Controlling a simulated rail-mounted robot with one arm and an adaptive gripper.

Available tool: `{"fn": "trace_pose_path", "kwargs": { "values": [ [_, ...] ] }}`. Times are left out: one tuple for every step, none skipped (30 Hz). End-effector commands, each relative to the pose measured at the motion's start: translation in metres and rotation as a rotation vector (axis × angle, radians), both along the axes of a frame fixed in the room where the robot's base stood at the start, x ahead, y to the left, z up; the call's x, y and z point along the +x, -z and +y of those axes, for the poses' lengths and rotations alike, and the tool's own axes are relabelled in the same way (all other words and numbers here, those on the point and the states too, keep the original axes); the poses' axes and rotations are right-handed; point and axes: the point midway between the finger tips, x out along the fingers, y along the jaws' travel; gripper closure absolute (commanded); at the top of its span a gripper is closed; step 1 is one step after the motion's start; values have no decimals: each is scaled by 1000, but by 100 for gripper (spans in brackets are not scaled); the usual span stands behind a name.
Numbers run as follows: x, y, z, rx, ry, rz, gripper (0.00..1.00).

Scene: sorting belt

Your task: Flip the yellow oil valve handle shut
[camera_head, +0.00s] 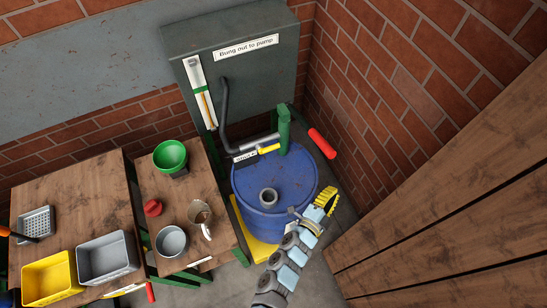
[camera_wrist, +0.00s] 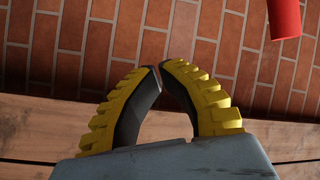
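The small yellow valve handle (camera_head: 269,149) sits beside the green pump post (camera_head: 284,132) on top of the blue drum (camera_head: 249,180) in the head view. It lies roughly sideways, close to a white label and a grey pipe end. My gripper (camera_head: 331,197) with its yellow ribbed fingers is right of the drum, below and right of the handle and apart from it. In the wrist view my gripper (camera_wrist: 160,68) has its fingertips together with nothing between them. The handle is not in the wrist view.
A red grip (camera_head: 322,143) sticks out right of the pump; a red cylinder (camera_wrist: 284,18) shows top right in the wrist view. Brick walls and a wooden panel (camera_head: 450,210) bound the right. Tables with a green funnel (camera_head: 170,155), cups and bins stand left.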

Motion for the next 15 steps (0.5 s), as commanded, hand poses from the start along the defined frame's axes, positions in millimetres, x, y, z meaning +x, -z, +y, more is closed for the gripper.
{"fn": "trace_pose_path", "kwargs": {
  "values": [
    [4,31,-3,88,1,10,100],
    [6,44,-4,141,-1,13,100],
    [9,62,-2,214,-7,18,100],
    [12,74,-1,268,-8,18,100],
    [15,86,1,324,-14,21,100],
    [18,101,3,394,-17,19,100],
    [21,113,6,450,-23,19,100],
    [24,123,9,503,-27,16,100],
    [28,137,14,577,-34,12,100],
    [31,146,18,631,-39,7,100],
    [34,155,21,684,-44,3,100],
    [39,166,27,756,-54,-4,100],
    [43,173,32,809,-60,-11,100],
    [47,180,37,863,-69,-16,100],
    [52,187,44,931,-79,-28,100]
  ]
}}
